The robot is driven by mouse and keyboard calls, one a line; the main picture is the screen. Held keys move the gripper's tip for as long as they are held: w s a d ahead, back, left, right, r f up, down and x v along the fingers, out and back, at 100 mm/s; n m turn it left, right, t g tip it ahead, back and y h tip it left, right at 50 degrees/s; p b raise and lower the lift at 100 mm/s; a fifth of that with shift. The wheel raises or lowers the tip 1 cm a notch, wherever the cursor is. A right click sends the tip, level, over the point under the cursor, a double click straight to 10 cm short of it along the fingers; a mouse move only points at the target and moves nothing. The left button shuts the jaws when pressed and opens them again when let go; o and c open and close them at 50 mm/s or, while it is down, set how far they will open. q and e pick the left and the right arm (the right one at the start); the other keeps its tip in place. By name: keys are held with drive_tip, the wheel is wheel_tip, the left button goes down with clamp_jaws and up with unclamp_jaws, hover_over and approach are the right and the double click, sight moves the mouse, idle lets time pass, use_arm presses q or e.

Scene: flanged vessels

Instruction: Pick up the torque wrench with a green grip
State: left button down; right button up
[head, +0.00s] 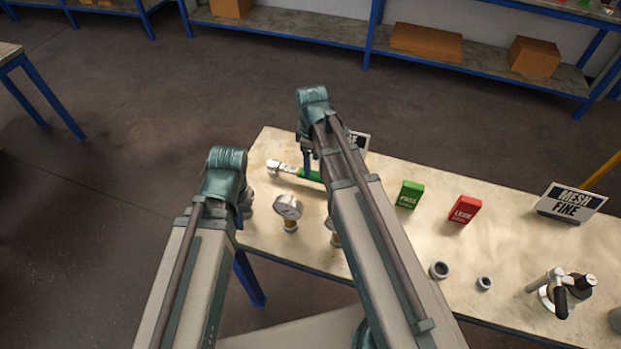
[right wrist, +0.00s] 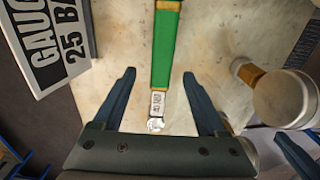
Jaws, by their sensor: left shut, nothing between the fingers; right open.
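The torque wrench with a green grip (head: 310,175) lies on the table, its silver head to the left, partly hidden by my right arm in the head view. In the right wrist view its green grip (right wrist: 167,50) runs up between the fingers, with a labelled metal part and round end nearer the palm. My right gripper (head: 308,160) is open above the wrench; in the wrist view its fingers (right wrist: 159,75) lie either side of it, not visibly touching. My left gripper (head: 245,203) is shut and empty at the table's left edge, mostly hidden by its own arm.
A pressure gauge (head: 288,207) stands close to the wrench. A sign (right wrist: 45,45) stands on its other side. A green box (head: 409,194), red box (head: 463,210), two metal rings, a sign (head: 571,202) and a metal fitting (head: 562,292) occupy the table's right part.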

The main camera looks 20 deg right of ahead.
use_arm(q)
drive_tip(key=shift+f+b, duration=2.6)
drive_tip(key=shift+f, duration=0.1)
use_arm(e)
drive_tip(key=shift+a+f, duration=0.15)
drive_tip(key=shift+f, duration=2.5)
use_arm(q)
drive_tip(key=shift+r, duration=0.1)
use_arm(e)
drive_tip(key=shift+r, duration=0.1)
clamp_jaws()
